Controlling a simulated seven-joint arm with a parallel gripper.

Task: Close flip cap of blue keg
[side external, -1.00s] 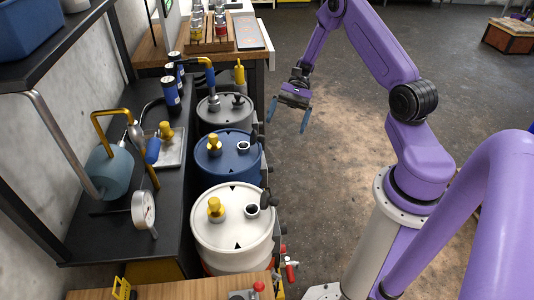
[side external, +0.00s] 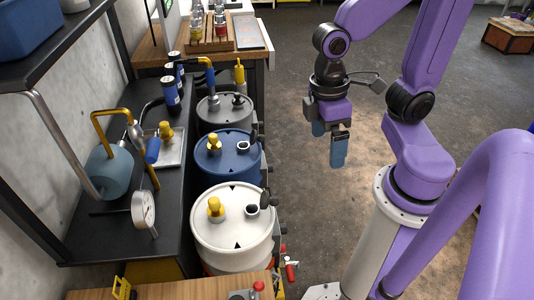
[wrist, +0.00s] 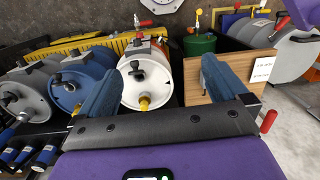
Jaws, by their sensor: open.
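The blue keg (side external: 214,174) stands upright between a grey and a white keg. Its white-rimmed spout (side external: 243,147) shows, and its black flip cap (side external: 254,133) stands raised at the lid's right edge, off the spout. My gripper (side external: 338,160) is open and empty over the floor, right of the kegs and well apart from them. The wrist view also shows the blue keg (wrist: 68,97), partly hidden behind the left finger. The gap between my fingers (wrist: 158,68) holds nothing; the white keg shows beyond it.
The white keg (side external: 212,240) is in front of the blue one, its dark cap (side external: 267,198) also raised. The grey keg (side external: 222,118) is behind. A black bench (side external: 110,215) with a gauge (side external: 144,208) lies left.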

